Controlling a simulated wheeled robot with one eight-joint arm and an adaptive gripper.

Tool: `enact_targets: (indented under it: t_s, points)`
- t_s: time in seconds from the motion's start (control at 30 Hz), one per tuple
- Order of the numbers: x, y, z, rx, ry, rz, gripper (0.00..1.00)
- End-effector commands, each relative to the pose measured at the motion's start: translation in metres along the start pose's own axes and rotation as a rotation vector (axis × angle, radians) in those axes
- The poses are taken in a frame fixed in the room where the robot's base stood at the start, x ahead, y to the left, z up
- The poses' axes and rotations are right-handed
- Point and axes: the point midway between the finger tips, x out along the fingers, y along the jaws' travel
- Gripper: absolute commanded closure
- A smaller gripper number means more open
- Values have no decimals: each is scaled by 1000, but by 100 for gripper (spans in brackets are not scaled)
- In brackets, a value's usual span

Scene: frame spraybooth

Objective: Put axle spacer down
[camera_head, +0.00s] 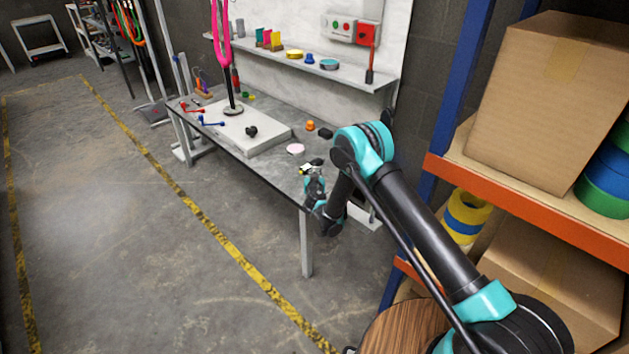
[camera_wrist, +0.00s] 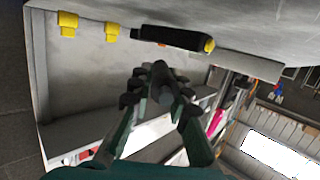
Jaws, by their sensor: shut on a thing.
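The axle spacer looks like a dark, short cylinder (camera_wrist: 160,75) in the wrist view. My gripper (camera_wrist: 160,92) is shut on it, with dark fingertips on both sides. In the head view my gripper (camera_head: 315,168) is at the near right corner of the grey worktable (camera_head: 230,140). The spacer cannot be told from the dark fingertips there. I cannot tell from these views whether the spacer touches any surface.
A pink disc (camera_head: 295,149) and an orange piece (camera_head: 310,126) lie on the table near my gripper. A pale board (camera_head: 262,140) carries a black part and a stand. A wall shelf (camera_head: 300,62) runs behind. An orange-edged rack (camera_head: 520,215) with boxes stands right.

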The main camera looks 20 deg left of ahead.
Motion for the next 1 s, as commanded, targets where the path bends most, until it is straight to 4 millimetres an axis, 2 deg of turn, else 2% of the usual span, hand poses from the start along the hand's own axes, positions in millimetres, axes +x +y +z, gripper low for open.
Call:
enact_targets:
  t_s: [0.23, 0.47, 0.83, 0.87, 1.0]
  points:
    - [3, 0, 15, 0, 0, 0, 100]
    - [8, 0, 42, 0, 0, 0, 100]
    - [9, 0, 46, 0, 0, 0, 100]
    - [9, 0, 46, 0, 0, 0, 79]
    - [9, 0, 46, 0, 0, 0, 62]
